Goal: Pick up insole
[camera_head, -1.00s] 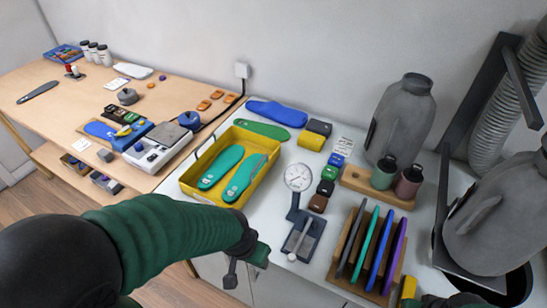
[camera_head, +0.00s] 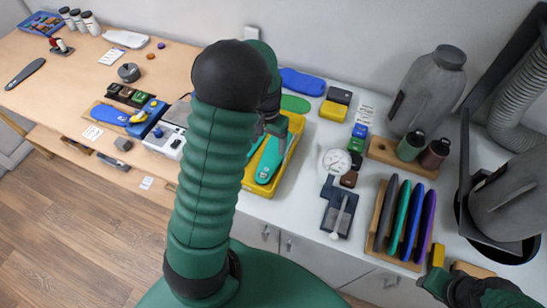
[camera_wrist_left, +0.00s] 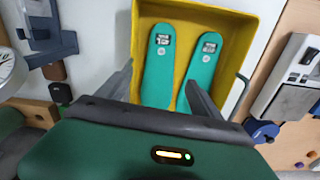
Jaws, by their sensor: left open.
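Two teal insoles lie side by side in a yellow tray (camera_head: 290,168). In the left wrist view one insole (camera_wrist_left: 158,70) is at the left and the other insole (camera_wrist_left: 204,65) at the right, both with small printed marks.
A dial gauge (camera_head: 334,162) and a rack of coloured insoles (camera_head: 379,222) stand right of the tray. A blue insole (camera_head: 302,82) and a green insole (camera_head: 294,104) lie behind it.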

